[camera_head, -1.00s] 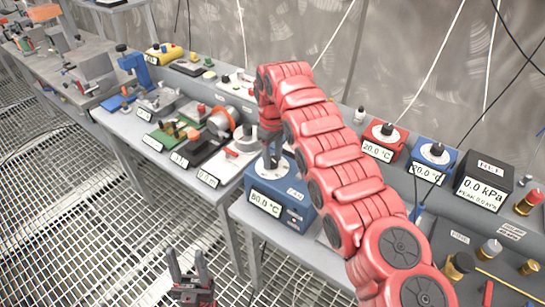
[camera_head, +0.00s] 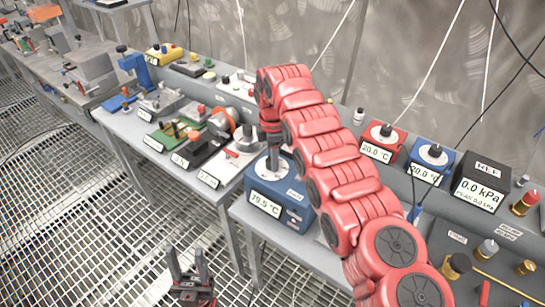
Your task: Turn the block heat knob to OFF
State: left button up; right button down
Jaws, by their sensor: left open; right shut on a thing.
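The blue block heater (camera_head: 284,208) sits on the near bench, with a white display (camera_head: 264,203) on its front that appears to read 79.5 °C. My red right arm reaches over it from the lower right. My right gripper (camera_head: 272,163) points down at the pale round dial on top of the heater and is shut on the knob there. The knob is mostly hidden by the fingers, so its pointer position cannot be read. My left gripper (camera_head: 187,263) is open and empty at the bottom, over the grating floor and apart from the bench.
A red box (camera_head: 383,142) and another blue box (camera_head: 430,160) with temperature displays stand to the right. A black kPa gauge box (camera_head: 482,188) is farther right. Several small devices crowd the left bench. The grating floor (camera_head: 75,215) at left is clear.

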jog(key=n, duration=0.5)
jog(key=shift+n, duration=0.3)
jog(key=n, duration=0.5)
jog(key=shift+w+n+p, duration=0.1)
jog(key=shift+n+p, duration=0.2)
jog(key=shift+p, duration=0.1)
jog(key=shift+c, duration=1.9)
grip_release()
jog(key=shift+r, duration=0.1)
